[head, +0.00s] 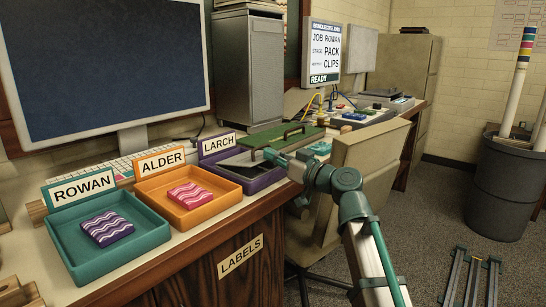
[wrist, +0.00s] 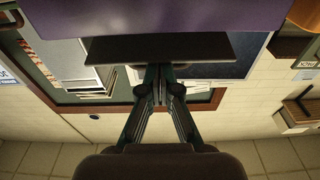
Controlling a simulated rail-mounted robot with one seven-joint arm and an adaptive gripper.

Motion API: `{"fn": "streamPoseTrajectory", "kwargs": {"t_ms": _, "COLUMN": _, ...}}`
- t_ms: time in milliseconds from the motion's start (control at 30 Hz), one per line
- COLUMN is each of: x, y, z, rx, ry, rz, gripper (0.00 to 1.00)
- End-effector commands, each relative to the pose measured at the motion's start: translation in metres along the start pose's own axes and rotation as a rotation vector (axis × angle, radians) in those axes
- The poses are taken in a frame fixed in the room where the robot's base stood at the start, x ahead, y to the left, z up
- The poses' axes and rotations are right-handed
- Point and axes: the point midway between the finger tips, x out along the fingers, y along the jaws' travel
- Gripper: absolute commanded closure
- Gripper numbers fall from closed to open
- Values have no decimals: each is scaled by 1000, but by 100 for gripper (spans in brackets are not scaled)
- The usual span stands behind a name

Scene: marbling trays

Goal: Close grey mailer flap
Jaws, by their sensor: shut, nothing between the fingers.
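A dark grey flat thing, which looks like the mailer (head: 236,172), lies inside the purple LARCH tray (head: 262,182) in the head view. In the wrist view a dark grey flat panel (wrist: 160,47) spans the picture just beyond the fingertips, below a purple surface (wrist: 160,17); it looks like the mailer's flap. My gripper (head: 268,153) is at the back right of the LARCH tray. In the wrist view my gripper (wrist: 160,75) has its fingers together, with nothing between them. I cannot tell whether they touch the panel. The mailer's fold is not clear.
The orange ALDER tray (head: 228,208) holds a pink patterned piece, and the teal ROWAN tray (head: 160,245) a purple one. A green board with handles (head: 262,137) lies behind my gripper. A monitor (head: 105,55) stands behind, and a chair (head: 365,160) stands right of the desk.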

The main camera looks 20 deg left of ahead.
Motion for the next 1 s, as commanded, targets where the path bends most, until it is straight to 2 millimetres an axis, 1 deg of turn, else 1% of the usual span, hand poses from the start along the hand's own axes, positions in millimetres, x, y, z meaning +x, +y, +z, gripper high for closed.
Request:
{"fn": "streamPoseTrajectory", "kwargs": {"t_ms": 433, "x": -1, "y": -2, "z": 5, "rx": 0, "ry": 0, "rz": -2, "gripper": 100}}
{"fn": "streamPoseTrajectory", "kwargs": {"t_ms": 1000, "x": -1, "y": -2, "z": 7, "rx": 0, "ry": 0, "rz": -3, "gripper": 100}}
